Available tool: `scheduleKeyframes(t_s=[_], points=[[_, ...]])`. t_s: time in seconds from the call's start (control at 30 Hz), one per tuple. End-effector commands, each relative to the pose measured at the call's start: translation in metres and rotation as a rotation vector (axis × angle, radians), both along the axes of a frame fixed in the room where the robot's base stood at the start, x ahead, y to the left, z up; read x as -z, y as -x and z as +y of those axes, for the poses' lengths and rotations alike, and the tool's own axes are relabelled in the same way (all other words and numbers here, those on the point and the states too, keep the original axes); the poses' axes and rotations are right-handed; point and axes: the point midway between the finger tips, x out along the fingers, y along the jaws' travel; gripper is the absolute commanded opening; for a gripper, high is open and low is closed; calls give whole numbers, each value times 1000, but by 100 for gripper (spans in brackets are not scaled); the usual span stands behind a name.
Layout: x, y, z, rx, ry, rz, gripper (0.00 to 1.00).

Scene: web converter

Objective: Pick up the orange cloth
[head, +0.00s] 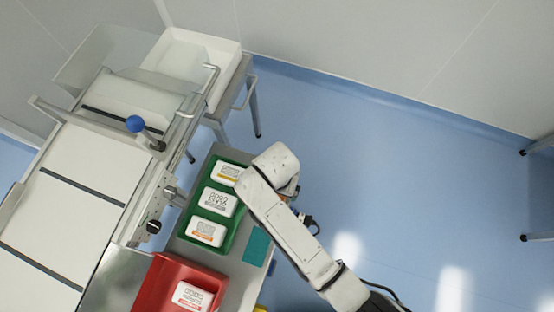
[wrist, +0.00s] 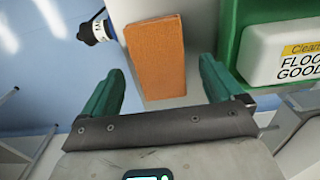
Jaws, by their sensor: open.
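The orange cloth (wrist: 156,58) shows in the wrist view as a flat folded rectangle, lying on a light surface beside the green tray. My gripper (wrist: 161,66) has two green fingers set wide apart, and nothing is held between them. The cloth shows in the gap between the fingers and beyond them, with its near edge toward the gripper; I cannot tell the height between them.
A green tray (head: 230,238) holds several white packs. A red bin (head: 152,284) stands near the front. A teal cloth (head: 256,247) lies right of the green tray. A dark-capped bottle (wrist: 97,29) is close to the orange cloth's left. Open blue floor (head: 390,160) lies right.

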Motion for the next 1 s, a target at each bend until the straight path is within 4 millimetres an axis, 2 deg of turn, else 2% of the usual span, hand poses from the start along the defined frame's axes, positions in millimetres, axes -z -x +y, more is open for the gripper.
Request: scheduleKeyframes(t_s=[0.13,0.37,1.0], points=[[11,0,0,0,0,0,94],[12,0,0,0,-1,0,94],[12,0,0,0,-1,0,34]])
